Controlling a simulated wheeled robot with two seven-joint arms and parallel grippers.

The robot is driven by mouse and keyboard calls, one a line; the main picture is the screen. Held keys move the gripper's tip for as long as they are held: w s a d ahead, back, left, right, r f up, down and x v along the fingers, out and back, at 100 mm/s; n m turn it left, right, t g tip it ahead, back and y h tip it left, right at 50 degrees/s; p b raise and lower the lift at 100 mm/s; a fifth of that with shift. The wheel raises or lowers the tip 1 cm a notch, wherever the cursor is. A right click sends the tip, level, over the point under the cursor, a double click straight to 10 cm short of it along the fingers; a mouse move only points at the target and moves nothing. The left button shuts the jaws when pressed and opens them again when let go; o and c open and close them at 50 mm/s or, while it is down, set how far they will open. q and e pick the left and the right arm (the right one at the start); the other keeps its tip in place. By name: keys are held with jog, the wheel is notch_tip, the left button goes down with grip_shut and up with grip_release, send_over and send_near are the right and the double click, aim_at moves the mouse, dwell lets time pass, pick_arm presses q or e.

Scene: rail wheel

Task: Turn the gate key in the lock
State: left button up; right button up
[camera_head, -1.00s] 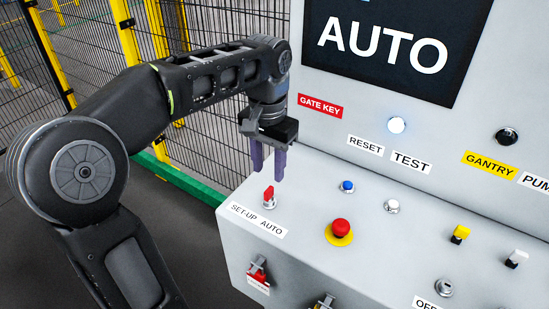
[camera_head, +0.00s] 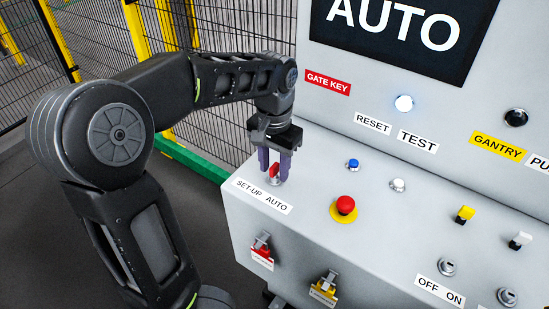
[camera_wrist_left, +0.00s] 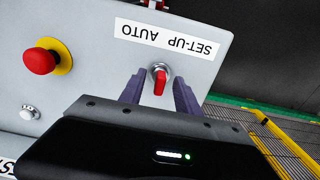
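A red key (camera_head: 274,170) stands upright in a round silver lock on the sloping grey console, just above the SET-UP AUTO label (camera_head: 262,196). My left gripper (camera_head: 274,171) points down over it, with one purple finger on each side. In the left wrist view, the red key (camera_wrist_left: 160,85) sits between the open fingers (camera_wrist_left: 160,77), with a gap to each finger. The fingers do not appear to touch the key. The key's grip lies roughly midway between SET-UP and AUTO. My right gripper is not in view.
A red GATE KEY label (camera_head: 327,82) is on the upright panel, below a screen (camera_head: 395,30) reading AUTO. A red emergency button (camera_head: 345,205) and a blue button (camera_head: 353,164) stand right of the key. Red (camera_head: 262,246) and yellow (camera_head: 325,286) tagged fittings are on the front face.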

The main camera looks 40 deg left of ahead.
pick_arm(q)
jog(key=shift+c, duration=0.5)
grip_shut()
